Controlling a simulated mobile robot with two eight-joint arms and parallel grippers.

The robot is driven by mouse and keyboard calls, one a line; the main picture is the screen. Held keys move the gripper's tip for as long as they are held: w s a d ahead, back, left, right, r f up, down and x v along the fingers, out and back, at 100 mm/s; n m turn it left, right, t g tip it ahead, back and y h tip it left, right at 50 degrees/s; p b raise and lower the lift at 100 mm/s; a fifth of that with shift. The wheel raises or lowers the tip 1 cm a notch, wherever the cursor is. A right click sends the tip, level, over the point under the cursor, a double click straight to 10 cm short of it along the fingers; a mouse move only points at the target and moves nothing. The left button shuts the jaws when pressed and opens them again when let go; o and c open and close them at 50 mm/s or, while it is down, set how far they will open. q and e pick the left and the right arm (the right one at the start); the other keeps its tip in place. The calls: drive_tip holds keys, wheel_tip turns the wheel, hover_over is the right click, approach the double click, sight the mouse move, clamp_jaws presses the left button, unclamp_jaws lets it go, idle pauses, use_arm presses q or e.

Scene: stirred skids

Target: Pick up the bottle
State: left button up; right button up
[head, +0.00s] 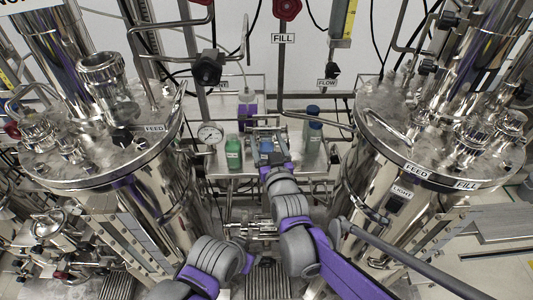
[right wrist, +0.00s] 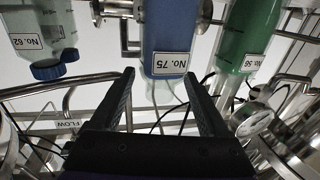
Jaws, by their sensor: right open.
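A blue bottle labelled No. 75 (right wrist: 165,40) is straight ahead of my right gripper (right wrist: 158,88) in the right wrist view, where the bottles appear upside down. The two fingers are open and nothing is gripped; the bottle is at or just beyond the fingertips.
The bottles share a bench (head: 222,170) between two large steel vessels (head: 105,160) (head: 440,150). A pressure gauge (head: 210,133) and metal pipes crowd the space near the bottles.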

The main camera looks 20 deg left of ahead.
clamp_jaws()
idle(0.4)
